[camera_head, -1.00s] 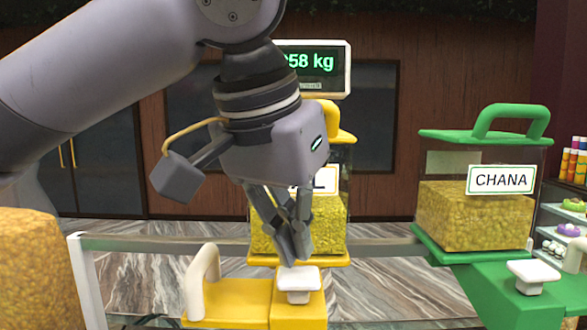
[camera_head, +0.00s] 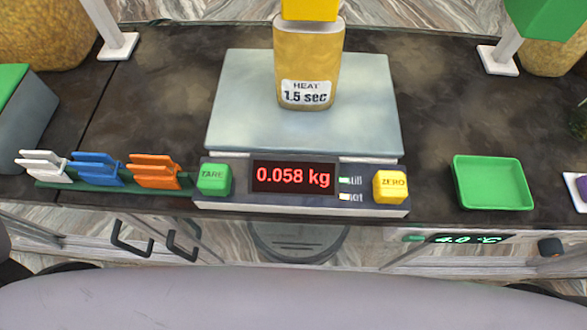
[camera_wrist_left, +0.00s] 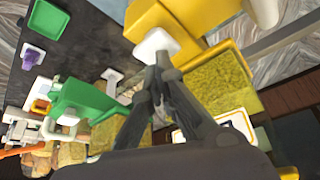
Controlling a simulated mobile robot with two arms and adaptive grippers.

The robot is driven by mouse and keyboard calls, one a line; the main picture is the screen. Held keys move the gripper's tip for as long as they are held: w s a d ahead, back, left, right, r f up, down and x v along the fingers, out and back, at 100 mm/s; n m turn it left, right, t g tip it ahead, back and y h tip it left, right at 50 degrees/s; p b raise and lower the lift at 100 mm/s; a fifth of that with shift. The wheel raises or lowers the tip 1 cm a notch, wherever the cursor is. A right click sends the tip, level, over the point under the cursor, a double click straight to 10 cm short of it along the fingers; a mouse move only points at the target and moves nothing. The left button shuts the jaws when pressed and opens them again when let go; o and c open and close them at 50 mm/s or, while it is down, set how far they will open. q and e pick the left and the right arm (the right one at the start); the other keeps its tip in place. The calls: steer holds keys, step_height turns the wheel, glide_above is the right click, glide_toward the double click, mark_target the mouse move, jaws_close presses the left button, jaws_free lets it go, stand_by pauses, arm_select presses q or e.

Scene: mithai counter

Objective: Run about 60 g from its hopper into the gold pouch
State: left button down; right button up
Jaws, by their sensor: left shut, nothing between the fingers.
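The gold pouch (camera_head: 308,65) stands upright on the scale's pan (camera_head: 240,100), with a "HEAT 1.5 sec" label on its front. The yellow outlet (camera_head: 310,9) is right above the pouch and hides its top edge. The scale's red display (camera_head: 293,177) reads 0.058 kg. In the left wrist view my left gripper (camera_wrist_left: 158,68) is shut and empty, its fingertips close to the white knob (camera_wrist_left: 153,42) of the yellow dispenser (camera_wrist_left: 190,20). I cannot tell whether they touch. The yellow hopper (camera_wrist_left: 222,82) holds yellow pieces. My right gripper is not in view.
A green TARE button (camera_head: 213,179) and a yellow ZERO button (camera_head: 391,186) flank the display. White, blue and orange clips (camera_head: 97,169) sit left of the scale. An empty green tray (camera_head: 492,183) lies to the right. A green dispenser (camera_wrist_left: 85,105) stands beside the yellow one.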

arm_select(q)
step_height(320, 180, up, 4)
steer(key=p, duration=0.4)
steer(key=shift+r, duration=1)
